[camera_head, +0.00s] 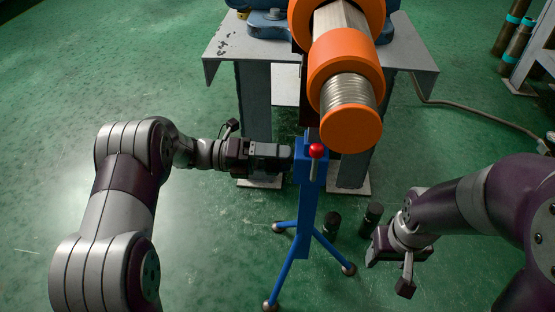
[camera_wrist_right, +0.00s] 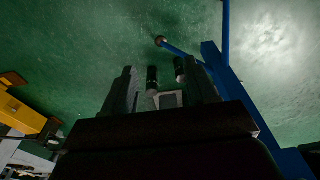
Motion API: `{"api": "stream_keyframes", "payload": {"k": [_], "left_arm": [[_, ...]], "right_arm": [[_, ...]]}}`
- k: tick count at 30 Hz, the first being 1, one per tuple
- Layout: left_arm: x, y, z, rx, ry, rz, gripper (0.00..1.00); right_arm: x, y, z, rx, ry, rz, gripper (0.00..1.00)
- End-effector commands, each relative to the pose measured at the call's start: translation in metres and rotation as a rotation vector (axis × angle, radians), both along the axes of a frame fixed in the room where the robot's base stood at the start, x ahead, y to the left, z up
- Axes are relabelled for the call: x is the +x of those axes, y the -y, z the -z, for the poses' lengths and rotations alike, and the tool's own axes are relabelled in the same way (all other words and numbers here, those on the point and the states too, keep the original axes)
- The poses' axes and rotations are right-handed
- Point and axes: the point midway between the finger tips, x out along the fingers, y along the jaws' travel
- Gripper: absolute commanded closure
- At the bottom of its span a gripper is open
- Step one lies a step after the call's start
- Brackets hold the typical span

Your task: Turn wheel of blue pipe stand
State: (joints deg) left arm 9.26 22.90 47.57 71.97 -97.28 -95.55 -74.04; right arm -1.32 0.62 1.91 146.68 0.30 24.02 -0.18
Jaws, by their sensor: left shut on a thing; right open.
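The blue pipe stand (camera_head: 307,205) stands upright on the floor in the middle of the head view, on splayed legs with ball feet. A handle with a red knob (camera_head: 317,151) is on the front of its upper collar. My left gripper (camera_head: 289,155) reaches in from the left and is shut at the left side of that collar. What lies between its fingers, and any wheel there, is hidden. My right gripper (camera_head: 388,270) is open and empty, low and to the right of the stand. Blue legs (camera_wrist_right: 222,65) of the stand show in the right wrist view.
A pipe with orange collars (camera_head: 345,62) sticks out above the stand from a grey metal table (camera_head: 415,58). Two black cylinders (camera_head: 331,223) (camera_head: 373,214) stand on the floor right of the stand. A cable runs across the floor at right. The green floor at left is clear.

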Motion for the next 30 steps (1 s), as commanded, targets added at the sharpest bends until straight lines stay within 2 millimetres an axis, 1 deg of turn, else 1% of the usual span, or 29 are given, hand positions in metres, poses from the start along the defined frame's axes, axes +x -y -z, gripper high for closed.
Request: {"api": "stream_keyframes", "payload": {"k": [12, 13, 15, 23, 25, 26, 28, 29, 30], "left_arm": [[0.001, -0.001, 0.0, 0.0, 0.009, -0.003, 0.58], [0.001, -0.001, 0.0, 0.0, 0.009, -0.003, 0.24], [0.001, 0.0, 0.0, 0.0, 0.009, -0.003, 0.03], [0.0, 0.0, 0.0, 0.0, 0.007, -0.002, 0.03], [0.001, -0.004, -0.002, 0.0, 0.007, -0.003, 0.03], [0.001, -0.007, -0.003, -0.001, 0.006, -0.004, 0.03], [0.001, -0.02, -0.005, 0.001, 0.006, -0.006, 0.03], [0.001, -0.027, -0.006, -0.001, 0.005, -0.006, 0.03], [0.001, -0.038, -0.006, 0.001, 0.005, -0.007, 0.03]], "right_arm": [[0.0, 0.0, 0.0, 0.0, 0.0, 0.0, 0.43], [0.0, 0.0, 0.0, 0.0, 0.0, 0.0, 0.43], [0.0, 0.0, 0.0, 0.0, 0.0, 0.0, 0.43], [0.0, 0.0, 0.0, 0.0, 0.0, 0.0, 0.43], [0.0, 0.0, -0.003, 0.0, 0.0, 0.0, 0.43], [0.0, 0.0, -0.005, 0.0, 0.0, 0.0, 0.43], [0.0, 0.0, -0.013, 0.0, 0.0, 0.0, 0.43], [0.0, 0.0, -0.017, 0.0, 0.0, 0.0, 0.43], [0.0, 0.0, -0.023, 0.0, 0.0, 0.0, 0.43]]}}
